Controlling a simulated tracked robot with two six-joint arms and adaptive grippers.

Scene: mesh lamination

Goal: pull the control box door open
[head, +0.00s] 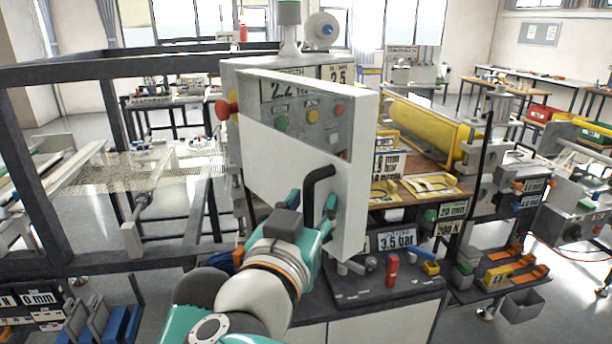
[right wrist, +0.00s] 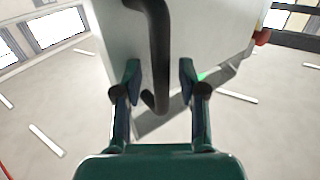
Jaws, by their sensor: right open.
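The control box (head: 228,80) stands near the middle of the head view. Its thick white door (head: 280,150) faces me at an angle, with displays and coloured buttons showing in its upper part. I cannot tell from these frames how far it stands from the box. A black bent handle (head: 318,174) sits on the door's right side. My right gripper (head: 312,203) is open at the handle's lower part. In the right wrist view, the handle (right wrist: 158,50) runs down between the two spread fingers (right wrist: 159,78), with room on both sides. My left gripper is not in view.
A red knob (head: 226,108) sticks out on the box's left. A dark frame (head: 110,68) with mesh stands at the left. A bench with a 3.5 bar display (head: 397,240) lies below right of the door. A yellow roller (head: 425,120) is behind, to the right.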

